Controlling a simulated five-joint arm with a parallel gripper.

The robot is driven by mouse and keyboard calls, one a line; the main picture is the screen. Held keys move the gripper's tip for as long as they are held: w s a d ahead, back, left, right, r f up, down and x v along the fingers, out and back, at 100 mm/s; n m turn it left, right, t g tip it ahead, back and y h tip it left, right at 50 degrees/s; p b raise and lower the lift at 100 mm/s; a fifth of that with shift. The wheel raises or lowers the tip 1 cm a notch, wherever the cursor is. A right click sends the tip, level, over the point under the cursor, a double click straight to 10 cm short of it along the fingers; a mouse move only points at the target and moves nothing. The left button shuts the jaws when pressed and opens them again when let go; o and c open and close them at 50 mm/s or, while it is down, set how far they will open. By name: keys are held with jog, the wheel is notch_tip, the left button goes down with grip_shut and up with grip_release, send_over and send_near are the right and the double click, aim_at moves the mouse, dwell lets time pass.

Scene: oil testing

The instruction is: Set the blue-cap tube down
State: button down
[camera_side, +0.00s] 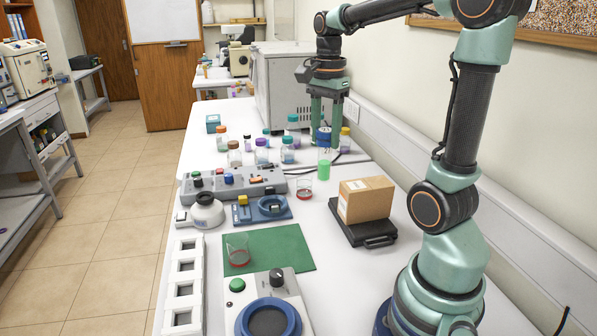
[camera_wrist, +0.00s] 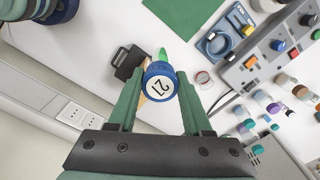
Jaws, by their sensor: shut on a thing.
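Several capped jars (camera_side: 262,150) stand left of the tube. A grey control panel (camera_side: 232,185) and a green mat (camera_side: 286,247) lie nearer.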

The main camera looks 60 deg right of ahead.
jog(key=shift+r, duration=0.9)
jog(key=shift+w+a+n, duration=0.25)
jog(key=shift+a+n, duration=0.15)
jog(key=w+a+f+n, duration=0.2)
jog(key=a+f+n, duration=0.3)
jog(key=a+n, duration=0.4)
jog(key=w+a+f+n, duration=0.1)
jog(key=a+f+n, duration=0.5)
jog(key=n, duration=0.4)
jog(key=shift+m, duration=0.9)
jog(key=s+d+r, duration=0.1)
jog(key=d+r, duration=0.2)
jog(key=d, duration=0.2)
jog(key=s+d+r, duration=0.1)
jog(key=d+r, duration=0.3)
jog(key=d, duration=0.1)
jog(key=s+d+r, duration=0.1)
jog(key=d+r, duration=0.3)
jog(key=d, duration=0.1)
jog(key=shift+s+d+r, duration=0.15)
jog(key=shift+d+r, duration=0.1)
jog(key=shift+s+d+f, duration=0.15)
jog(key=shift+f, duration=0.05)
notch_tip(320, 180, down, 19)
jog(key=shift+f, duration=0.2)
jog(key=shift+f, duration=0.15)
